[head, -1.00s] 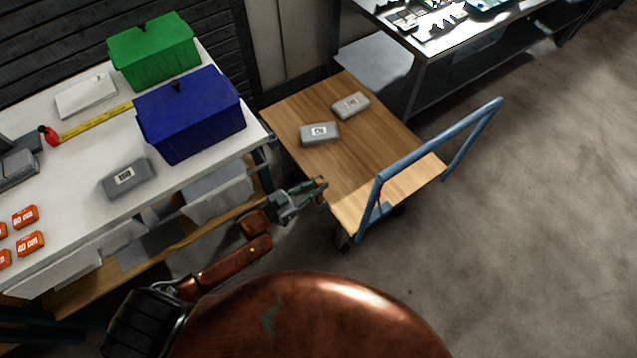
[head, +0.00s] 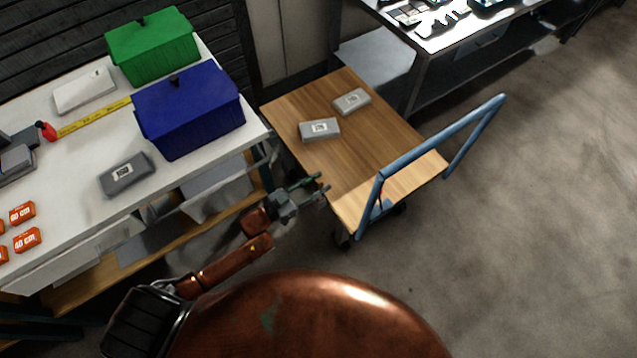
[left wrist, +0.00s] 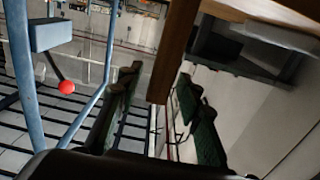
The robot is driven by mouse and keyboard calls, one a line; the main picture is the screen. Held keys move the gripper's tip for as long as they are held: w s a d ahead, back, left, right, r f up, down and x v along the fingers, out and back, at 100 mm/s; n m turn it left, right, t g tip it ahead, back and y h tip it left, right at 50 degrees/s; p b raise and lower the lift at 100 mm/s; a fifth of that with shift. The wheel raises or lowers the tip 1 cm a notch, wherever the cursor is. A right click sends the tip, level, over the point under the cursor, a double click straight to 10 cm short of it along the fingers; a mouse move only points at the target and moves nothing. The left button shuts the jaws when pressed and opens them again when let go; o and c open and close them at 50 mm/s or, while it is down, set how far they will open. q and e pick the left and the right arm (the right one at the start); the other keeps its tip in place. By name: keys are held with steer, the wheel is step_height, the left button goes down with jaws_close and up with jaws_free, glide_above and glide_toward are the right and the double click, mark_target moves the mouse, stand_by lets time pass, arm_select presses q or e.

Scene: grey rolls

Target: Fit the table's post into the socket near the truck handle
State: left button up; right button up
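A grey block-like piece with a pale label (head: 127,174) lies on the white table (head: 60,215), in front of the blue box. I cannot make out a separate post. Two similar grey pieces, one nearer (head: 320,129) and one farther (head: 352,101), lie on the truck's wooden deck (head: 350,165). The blue truck handle (head: 430,145) rises at the deck's right end. No socket can be made out. My left gripper (head: 324,184) is beside the deck's near left edge, fingers apart and empty. Its spread fingers also show in the left wrist view (left wrist: 158,105). My right gripper is out of view.
A blue box (head: 190,115) and a green box (head: 152,48) stand on the table, with a yellow tape strip (head: 95,118) and several orange pieces (head: 26,240). A metal workbench (head: 470,35) stands behind the truck. Floor at right is clear.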

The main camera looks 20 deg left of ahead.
arm_select(q)
steer(key=shift+s+a, duration=0.35)
steer(key=shift+s, duration=0.05)
steer(key=v, duration=1.1)
